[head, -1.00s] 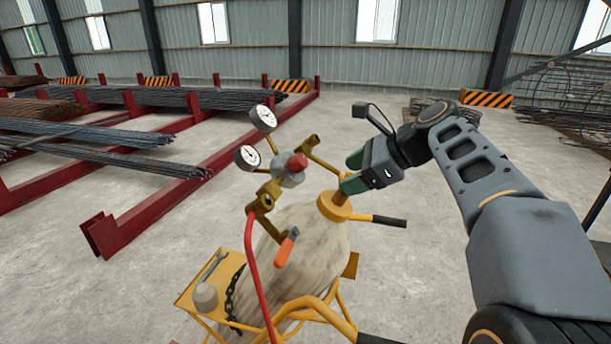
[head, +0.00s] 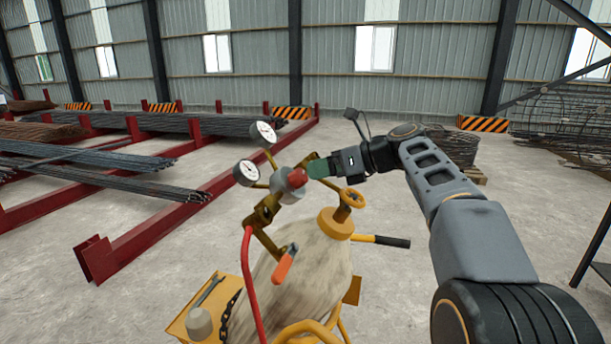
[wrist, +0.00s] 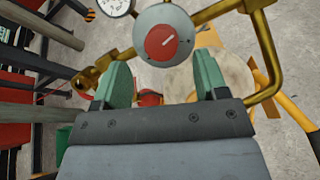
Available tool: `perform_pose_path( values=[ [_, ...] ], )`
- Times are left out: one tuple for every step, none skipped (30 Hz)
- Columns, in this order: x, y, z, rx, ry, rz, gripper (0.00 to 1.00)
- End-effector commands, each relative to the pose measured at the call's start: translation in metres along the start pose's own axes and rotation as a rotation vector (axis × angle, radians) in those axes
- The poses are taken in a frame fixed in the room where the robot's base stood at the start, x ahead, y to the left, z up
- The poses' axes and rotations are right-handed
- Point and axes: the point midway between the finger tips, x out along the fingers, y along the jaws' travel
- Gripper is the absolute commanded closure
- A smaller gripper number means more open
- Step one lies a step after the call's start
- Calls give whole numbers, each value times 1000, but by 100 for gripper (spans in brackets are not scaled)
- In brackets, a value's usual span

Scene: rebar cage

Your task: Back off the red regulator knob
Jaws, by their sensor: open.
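The red regulator knob (head: 296,178) sits on the grey regulator body (head: 283,185) above the gas cylinder. In the wrist view the knob's red face (wrist: 169,42) with a pale mark line shows just beyond and between the fingertips. My gripper (head: 311,170) is at the knob's right side in the head view, its green fingers pointing left at it. In the wrist view the two green fingers (wrist: 163,74) are apart with nothing between them. Whether a finger touches the knob I cannot tell.
Two gauges (head: 263,134) (head: 246,172) stand left of the knob. Brass pipework and a yellow handwheel (head: 351,198) lie close by. A red hose (head: 251,280) hangs down by the cylinder (head: 300,262). Rebar racks (head: 160,215) stand at left; the floor at right is mostly clear.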

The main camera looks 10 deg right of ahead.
Motion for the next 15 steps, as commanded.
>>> perform_pose_path(
  values=[
    [9, 0, 0, 1, 2, 4, 33],
    [14, 0, -1, 1, 2, 4, 33],
    [20, 0, -1, 1, 2, 2, 33],
    [24, 0, -1, 1, 2, 3, 33],
    [27, 0, -1, 1, 2, 3, 33],
    [31, 0, 0, 1, 1, 2, 33],
    [34, 0, 0, 1, 1, 2, 33],
    [37, 0, 0, 1, 1, 2, 33],
    [40, 0, 0, 0, 1, 2, 33],
    [42, 0, 0, 0, 1, 1, 33],
    [43, 0, 0, 0, 0, 0, 33],
    [45, 0, 0, 0, 0, 0, 33],
    [46, 0, 0, 0, 0, 0, 33],
    [46, 0, 0, 0, 0, 0, 33],
    [47, 0, 0, 0, 1, 0, 33]
  ],
)
